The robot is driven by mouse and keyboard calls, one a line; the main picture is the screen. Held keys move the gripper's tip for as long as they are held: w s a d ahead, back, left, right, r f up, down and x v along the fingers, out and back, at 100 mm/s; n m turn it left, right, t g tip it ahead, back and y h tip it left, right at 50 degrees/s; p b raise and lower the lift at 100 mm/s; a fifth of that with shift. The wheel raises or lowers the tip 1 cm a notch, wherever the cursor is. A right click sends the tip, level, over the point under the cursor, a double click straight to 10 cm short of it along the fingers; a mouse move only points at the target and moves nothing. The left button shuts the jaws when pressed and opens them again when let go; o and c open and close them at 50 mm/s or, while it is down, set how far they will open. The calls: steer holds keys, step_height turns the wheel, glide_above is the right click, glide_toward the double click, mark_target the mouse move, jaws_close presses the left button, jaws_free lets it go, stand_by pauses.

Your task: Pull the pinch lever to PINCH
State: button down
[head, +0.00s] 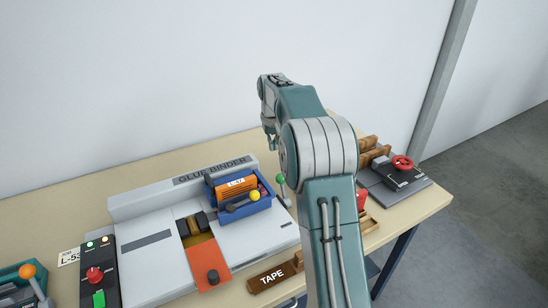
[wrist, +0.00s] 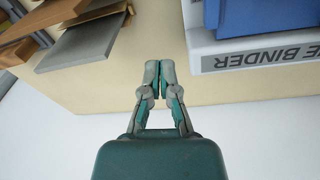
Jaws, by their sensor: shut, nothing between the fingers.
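The glue binder (head: 150,200) is a pale grey machine with an orange panel (head: 208,262), on the table in the head view. A lever with a green ball (head: 279,179) rises at its right side, partly behind my arm. Another lever with an orange ball (head: 28,271) stands at the far left. No PINCH label can be read, so I cannot tell which is the pinch lever. My gripper (wrist: 159,70) is shut and empty. In the wrist view it hangs over bare table beside the binder's upside-down lettered edge (wrist: 255,61).
A black control box (head: 97,270) with a red knob is at left. A device with a red wheel (head: 402,162) is at right.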

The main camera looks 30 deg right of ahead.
mark_target(283, 191)
steer(key=s+f, duration=0.3)
steer(key=f, duration=0.5)
steer(key=shift+s+r, duration=0.1)
steer(key=shift+r, duration=0.05)
stand_by(0.5)
steer(key=shift+s+r+t, duration=0.1)
steer(key=shift+s+t, duration=0.05)
steer(key=shift+t, duration=0.45)
